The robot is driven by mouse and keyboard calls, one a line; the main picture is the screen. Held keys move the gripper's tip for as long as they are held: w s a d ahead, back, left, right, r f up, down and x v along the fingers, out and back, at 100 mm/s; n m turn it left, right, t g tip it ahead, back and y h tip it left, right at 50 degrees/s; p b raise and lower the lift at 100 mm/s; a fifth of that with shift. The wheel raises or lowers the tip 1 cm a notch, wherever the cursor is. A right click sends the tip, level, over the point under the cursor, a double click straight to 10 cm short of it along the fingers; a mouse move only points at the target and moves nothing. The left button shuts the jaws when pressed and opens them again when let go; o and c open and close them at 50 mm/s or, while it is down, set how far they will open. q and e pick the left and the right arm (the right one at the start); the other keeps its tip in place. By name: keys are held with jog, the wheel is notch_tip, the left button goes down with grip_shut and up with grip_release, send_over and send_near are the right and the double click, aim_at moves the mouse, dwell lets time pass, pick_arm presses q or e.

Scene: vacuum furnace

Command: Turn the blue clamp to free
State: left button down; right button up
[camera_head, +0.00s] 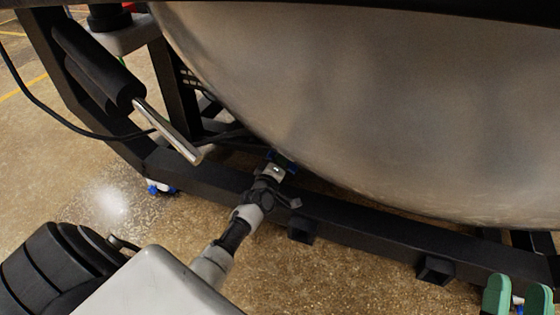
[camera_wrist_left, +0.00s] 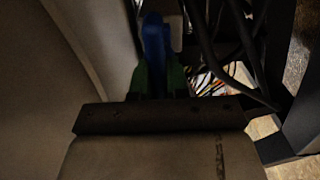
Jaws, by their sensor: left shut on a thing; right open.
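The blue clamp (camera_wrist_left: 155,42) stands upright between the green fingers of my left gripper (camera_wrist_left: 158,80) in the left wrist view. The fingers are shut on it. In the head view, my left gripper (camera_head: 279,166) reaches in under the curved metal vessel (camera_head: 370,90), just above the black frame beam. Only a small blue patch of the clamp (camera_head: 287,160) shows there; the rest is hidden by the gripper and the vessel. My right gripper (camera_head: 518,288) is at the bottom right with its two green fingers apart and nothing between them.
A black frame beam (camera_head: 350,223) runs below the vessel. A bright metal rod (camera_head: 167,130) sticks out from a black cylinder at upper left. Black cables (camera_wrist_left: 235,50) hang close to the right of the clamp. Speckled floor (camera_head: 330,270) is open in front of the beam.

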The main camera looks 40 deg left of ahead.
dwell(0.3)
pick_arm(q)
jog(key=c, duration=1.1)
grip_release()
jog(key=shift+s, duration=0.1)
jog(key=shift+s, duration=0.3)
jog(key=shift+p+v, duration=1.65)
jog(key=shift+v, duration=3.35)
pick_arm(e)
notch_tip(320, 180, down, 10)
jog(key=d+g+h, duration=0.1)
jog(key=g+h, duration=0.2)
jog(key=g, duration=0.5)
jog(key=shift+d+r+g, duration=0.25)
jog(key=shift+d+g, duration=0.15)
